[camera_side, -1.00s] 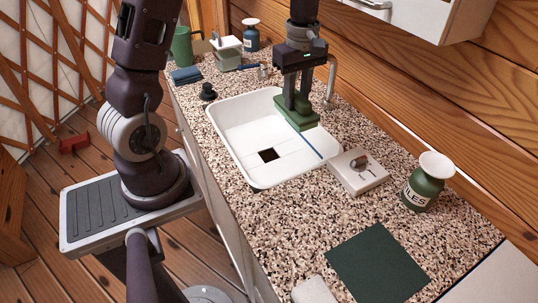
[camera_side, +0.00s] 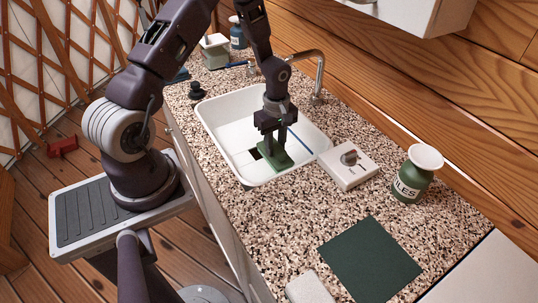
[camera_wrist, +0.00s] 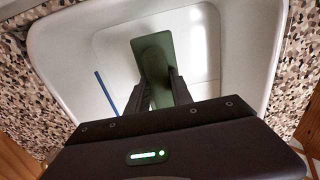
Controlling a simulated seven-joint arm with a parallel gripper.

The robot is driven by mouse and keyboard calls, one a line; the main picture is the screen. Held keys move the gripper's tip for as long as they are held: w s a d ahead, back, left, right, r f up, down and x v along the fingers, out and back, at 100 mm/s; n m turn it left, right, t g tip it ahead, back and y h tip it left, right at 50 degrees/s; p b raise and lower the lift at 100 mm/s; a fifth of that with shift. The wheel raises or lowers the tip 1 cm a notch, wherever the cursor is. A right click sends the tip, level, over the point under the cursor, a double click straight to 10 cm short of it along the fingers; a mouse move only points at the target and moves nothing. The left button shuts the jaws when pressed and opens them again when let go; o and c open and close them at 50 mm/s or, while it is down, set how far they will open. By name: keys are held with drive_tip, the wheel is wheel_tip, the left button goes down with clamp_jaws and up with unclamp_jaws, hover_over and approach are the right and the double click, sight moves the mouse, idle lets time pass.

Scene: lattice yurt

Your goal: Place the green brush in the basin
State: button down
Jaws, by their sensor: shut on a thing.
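The green brush (camera_side: 283,160) is a flat green block with a raised grip. My gripper (camera_side: 271,146) points down and is shut on it. In the side view the brush is over the lower part of the white basin (camera_side: 212,112), inside its outline. In the wrist view the brush (camera_wrist: 152,48) lies between the fingers of my gripper (camera_wrist: 160,88), with the white basin (camera_wrist: 80,42) around it. I cannot tell whether the brush touches the basin floor. The brush partly hides the dark square drain.
A blue stick (camera_side: 300,139) leans in the basin. A tap (camera_side: 319,75) rises behind it. A white box with a knob (camera_side: 345,172), a green jar (camera_side: 413,180) and a dark green mat (camera_side: 370,258) are to the right. A black stopper (camera_side: 196,91) is at the left rim.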

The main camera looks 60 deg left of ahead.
sight(275, 157)
wheel_tip(275, 157, down, 5)
drive_tip(key=shift+f, duration=0.1)
drive_tip(key=c, duration=1.1)
unclamp_jaws()
drive_tip(key=shift+f, duration=0.15)
drive_tip(key=shift+c, duration=0.2)
